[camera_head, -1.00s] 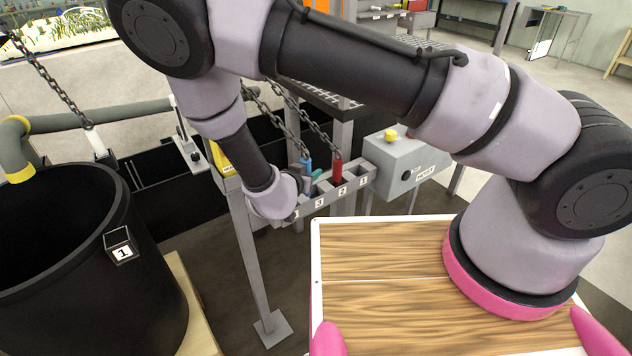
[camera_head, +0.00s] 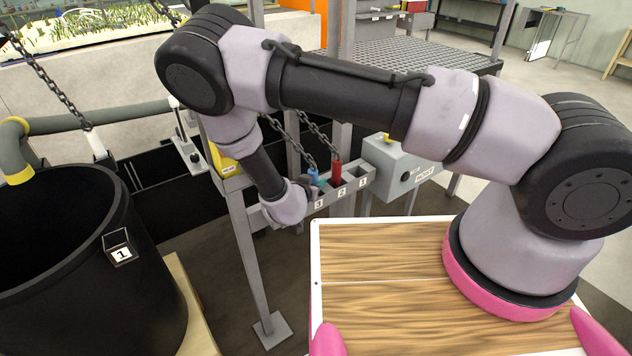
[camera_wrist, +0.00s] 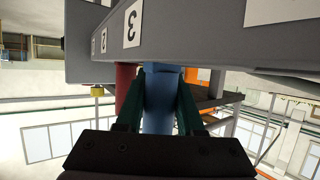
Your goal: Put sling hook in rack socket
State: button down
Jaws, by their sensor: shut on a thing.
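The rack (camera_head: 352,192) is a grey bar with open-topped sockets labelled 1, 2 and 3. A blue sling hook (camera_head: 313,176) hangs on a chain at socket 3. My gripper (camera_head: 316,184) is shut on it; in the wrist view the two dark green fingers (camera_wrist: 160,105) flank the blue shaft (camera_wrist: 158,118). The blue end meets the rack edge by the label 3 (camera_wrist: 131,25); the rack hides it, so I cannot tell how deep it sits. A red hook (camera_head: 336,172) stands in socket 2, and socket 1 looks empty.
A grey control box (camera_head: 400,165) with a yellow button adjoins the rack's right end. A black barrel (camera_head: 75,270) labelled 1 stands at the left. The rack's post (camera_head: 250,262) rises beside my forearm. My wooden deck is clear.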

jog(key=c, duration=0.5)
grip_release()
jog(key=shift+f, duration=0.1)
jog(key=shift+s+a+r, duration=0.15)
jog(key=shift+s+r, duration=0.1)
jog(key=shift+s, duration=0.05)
jog(key=v, duration=1.1)
jog(key=shift+s+r, duration=0.1)
